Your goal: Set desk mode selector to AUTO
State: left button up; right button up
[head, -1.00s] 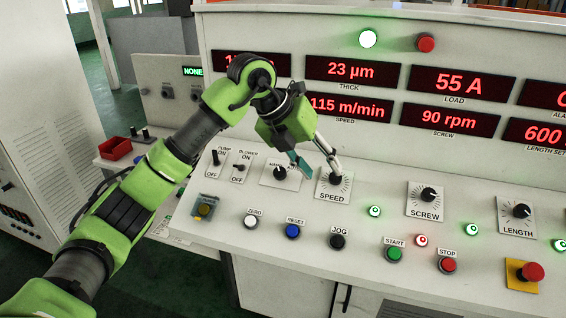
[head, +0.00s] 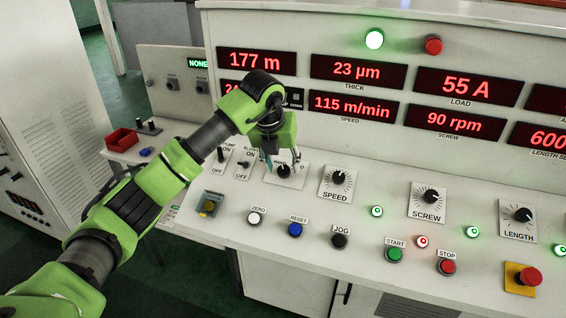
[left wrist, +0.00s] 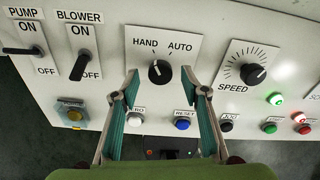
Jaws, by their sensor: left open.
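The desk mode selector (head: 284,171) is a black rotary knob on a white plate. In the left wrist view, the selector (left wrist: 159,72) stands below the printed words HAND (left wrist: 146,43) and AUTO (left wrist: 180,47). Its white mark points up and slightly left, on the HAND side. My left gripper (head: 282,163) is open over the selector. In the left wrist view the gripper's fingertips (left wrist: 160,76) lie to the left and right of the knob, with gaps visible; I cannot tell their exact height above the plate. My right gripper is not in view.
The SPEED knob (head: 338,178) is close on the right. The PUMP and BLOWER (head: 243,164) switches are close on the left. ZERO (head: 254,218), RESET (head: 295,230) and JOG (head: 339,241) buttons sit in front. Red displays stand behind.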

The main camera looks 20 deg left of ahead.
pick_arm(q)
jog(key=shift+x, duration=1.05)
jog(key=c, duration=1.1)
